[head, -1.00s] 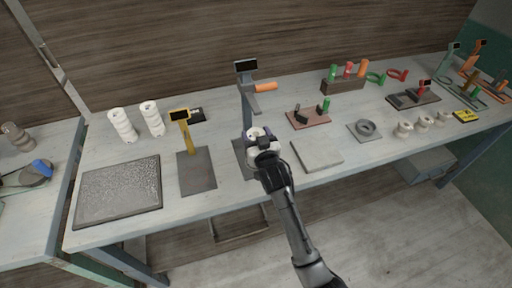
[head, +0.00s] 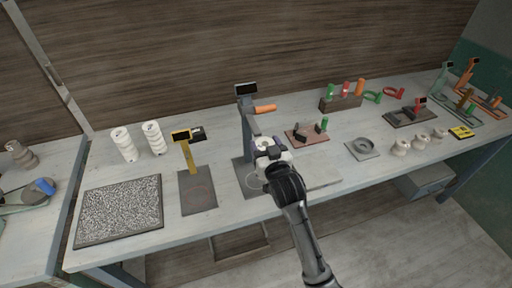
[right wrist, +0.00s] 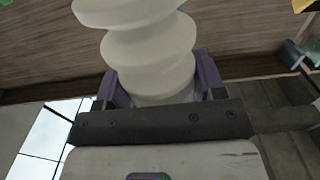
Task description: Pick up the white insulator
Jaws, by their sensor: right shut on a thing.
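My right gripper (head: 272,160) is shut on a white ribbed insulator (head: 262,144) and holds it in front of the grey stand (head: 247,120). In the right wrist view, the insulator (right wrist: 150,45) stands between the two purple fingers of the gripper (right wrist: 158,88), and its upper end runs out of the picture. Two other tall white insulators (head: 124,145) (head: 153,138) stand upright at the back left of the bench. Several short pale insulators (head: 400,147) stand at the right. My left gripper is not in view.
A flat pale slab (head: 318,174) is partly hidden behind my gripper. A grey plate with a ring (head: 363,148) and a pink board (head: 305,135) are to the right.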

